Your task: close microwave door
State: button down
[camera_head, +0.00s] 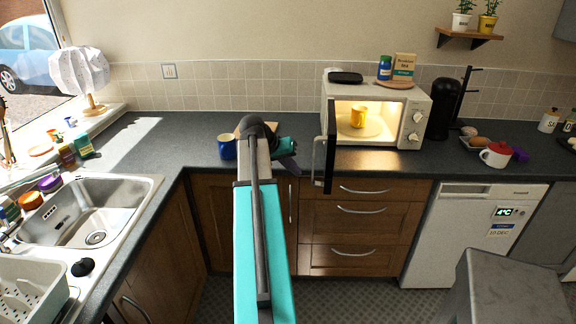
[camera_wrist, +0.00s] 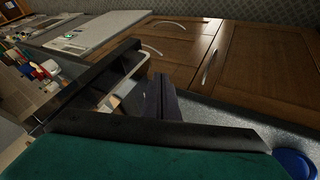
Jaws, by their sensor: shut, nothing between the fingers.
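The white microwave (camera_head: 407,112) stands on the counter with its door (camera_head: 330,150) swung wide open towards me. The door is seen nearly edge-on, its silver handle (camera_head: 317,165) on the left side. A yellow mug (camera_head: 358,115) stands on the plate in the lit interior. My gripper (camera_head: 292,168) is shut and empty, just left of the door and its handle, over the counter's front edge. In the wrist view my gripper fingers (camera_wrist: 167,98) are together beside the dark door (camera_wrist: 95,78); I cannot tell whether they touch it.
A blue mug (camera_head: 227,148) stands on the counter left of my gripper and shows in the wrist view (camera_wrist: 294,163). Small items sit on top of the microwave. A black coffee machine (camera_head: 442,108) stands right of it. The sink (camera_head: 85,215) lies far left.

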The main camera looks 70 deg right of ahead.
jog(key=shift+s+d+r+p, duration=0.1)
jog(key=shift+s+d+p, duration=0.15)
jog(key=shift+s, duration=0.65)
jog(key=shift+s+d+p, duration=0.25)
jog(key=shift+s, duration=0.65)
